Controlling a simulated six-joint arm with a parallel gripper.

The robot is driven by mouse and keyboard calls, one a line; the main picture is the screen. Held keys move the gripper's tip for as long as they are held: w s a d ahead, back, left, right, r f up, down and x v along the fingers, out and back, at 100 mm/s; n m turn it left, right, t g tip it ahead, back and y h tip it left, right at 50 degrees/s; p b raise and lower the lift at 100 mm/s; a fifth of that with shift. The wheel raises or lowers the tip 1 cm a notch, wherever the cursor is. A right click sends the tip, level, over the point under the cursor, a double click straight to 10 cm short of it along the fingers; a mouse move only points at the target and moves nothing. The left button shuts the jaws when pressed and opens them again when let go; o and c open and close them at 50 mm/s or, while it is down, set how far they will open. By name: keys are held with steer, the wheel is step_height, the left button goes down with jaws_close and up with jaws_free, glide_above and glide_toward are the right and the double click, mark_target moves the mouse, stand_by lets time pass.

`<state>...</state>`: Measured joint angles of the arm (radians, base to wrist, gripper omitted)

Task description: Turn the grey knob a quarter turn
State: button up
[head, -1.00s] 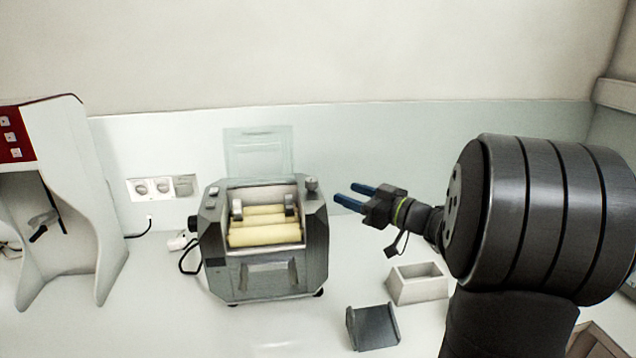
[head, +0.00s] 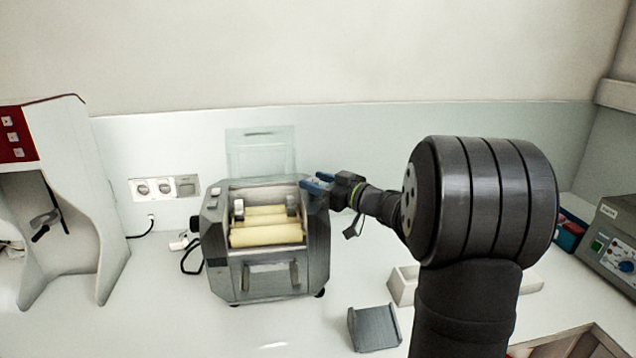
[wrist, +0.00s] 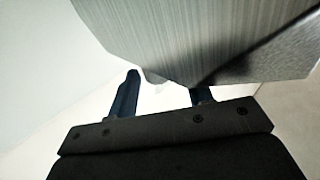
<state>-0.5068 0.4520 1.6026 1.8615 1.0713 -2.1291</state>
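The mill (head: 265,280) is a grey metal box with cream rollers (head: 265,237) in its open top. The grey knob on its top right corner is hidden behind my blue fingers in the head view. My gripper (head: 314,183) is at that corner, reaching in from the right. In the wrist view, the fingers of my gripper (wrist: 164,92) stand apart, and the right one is partly covered by the brushed metal body of the mill (wrist: 200,35). A small pale edge shows between them; I cannot tell whether it is the knob or whether they touch it.
A clear guard (head: 262,150) stands up behind the rollers. A dark grey tray (head: 374,328) and a pale open box (head: 402,286) are in front at right. A white machine (head: 85,200) stands left, and a grey control box (head: 612,240) at far right.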

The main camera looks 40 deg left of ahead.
steer(key=c, duration=0.7)
steer(key=shift+s+m+t, duration=0.1)
steer(key=shift+m+t, duration=0.6)
steer(key=shift+t, duration=0.4)
steer(key=shift+c, duration=0.2)
steer(key=o, duration=1)
steer(key=shift+c, duration=0.2)
steer(key=s+d, duration=0.3)
steer(key=d, duration=1.4)
steer(key=shift+s, duration=0.2)
